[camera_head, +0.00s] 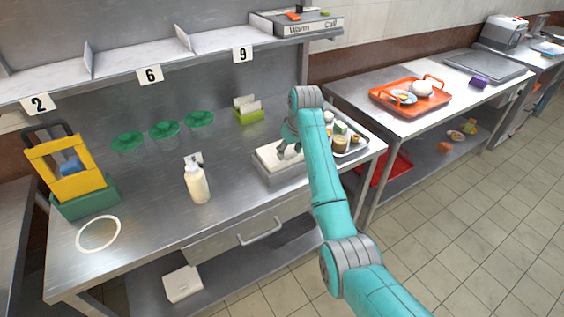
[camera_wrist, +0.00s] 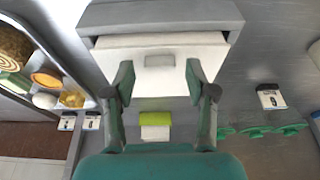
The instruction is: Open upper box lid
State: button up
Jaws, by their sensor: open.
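A low grey box (camera_head: 285,176) with a pale top (camera_head: 268,157) sits on the steel table, left of the tray. My gripper (camera_head: 290,146) is over the back right part of this box, and my arm hides its right side. In the wrist view the box (camera_wrist: 160,15) shows as a grey slab at the top, with a white panel (camera_wrist: 200,52) below it. A small grey patch (camera_wrist: 159,60) is on the panel. My gripper (camera_wrist: 160,82) is open, its fingers spread on either side of this patch with nothing between them. Whether the fingertips touch the panel I cannot tell.
A tray (camera_head: 352,152) with small food items is close right of the box. A white bottle (camera_head: 197,182) stands to the left. A green holder (camera_head: 249,115) with cards and several green-rimmed cups (camera_head: 165,132) stand behind. The table front has free room.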

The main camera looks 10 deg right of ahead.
jog(key=shift+f, duration=0.7)
dwell(0.4)
jog(key=shift+r, duration=0.15)
jog(key=c, duration=0.4)
dwell(0.7)
